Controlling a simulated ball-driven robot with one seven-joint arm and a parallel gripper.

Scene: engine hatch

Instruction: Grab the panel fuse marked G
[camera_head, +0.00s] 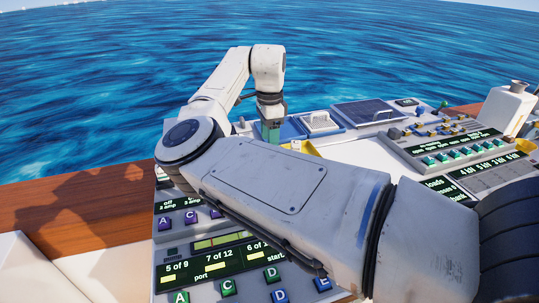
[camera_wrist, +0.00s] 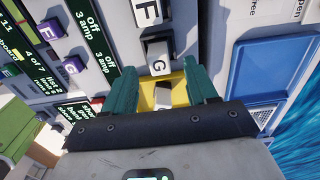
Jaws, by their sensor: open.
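In the wrist view the letter G (camera_wrist: 158,68) shows dark on a pale face, just below a grey-white block (camera_wrist: 155,47). My gripper (camera_wrist: 162,69) is open, with one teal finger on each side of the G and a gap to both. A pale piece (camera_wrist: 163,97) on a yellow surface lies lower between the fingers, partly hidden by my gripper body. In the head view my gripper (camera_head: 270,131) points down at the far side of the panel; the G fuse cannot be made out there.
A block marked F (camera_wrist: 148,12) stands in line just above the G. Purple keys marked F (camera_wrist: 50,28) and G (camera_wrist: 73,65) lie left. A blue tray (camera_wrist: 264,72) lies right. In the head view a solar panel (camera_head: 366,112) and a white bottle (camera_head: 507,107) stand right.

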